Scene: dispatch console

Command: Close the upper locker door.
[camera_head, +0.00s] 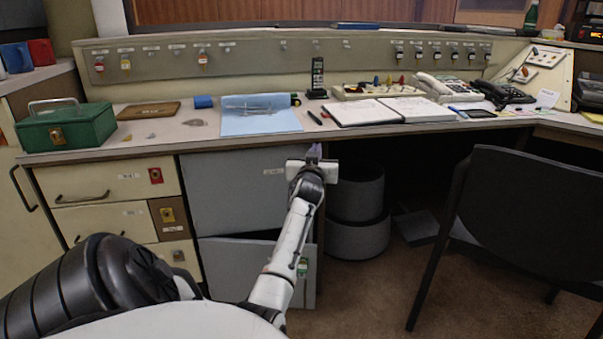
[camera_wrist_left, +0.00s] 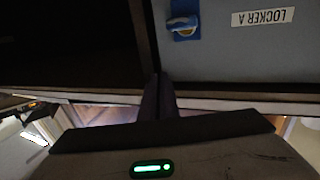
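The upper locker door (camera_head: 232,195) is a grey panel under the desk, with a small white label near its top right. In the left wrist view the door (camera_wrist_left: 235,60) appears upside down, with a "LOCKER A" label and a blue latch (camera_wrist_left: 183,27). My left gripper (camera_head: 314,153) is at the door's upper right corner, just below the desk edge. Its fingers (camera_wrist_left: 158,97) are together with nothing seen between them. My forearm hides part of the door's right side. I cannot tell from here how far the door stands from its frame. My right gripper is not in view.
The lower locker door (camera_head: 240,262) has a green latch (camera_head: 302,267) and a dark gap above it. Grey round bins (camera_head: 357,235) stand right of the lockers. A black chair (camera_head: 530,215) is at the right. The desk edge (camera_head: 230,141) runs above.

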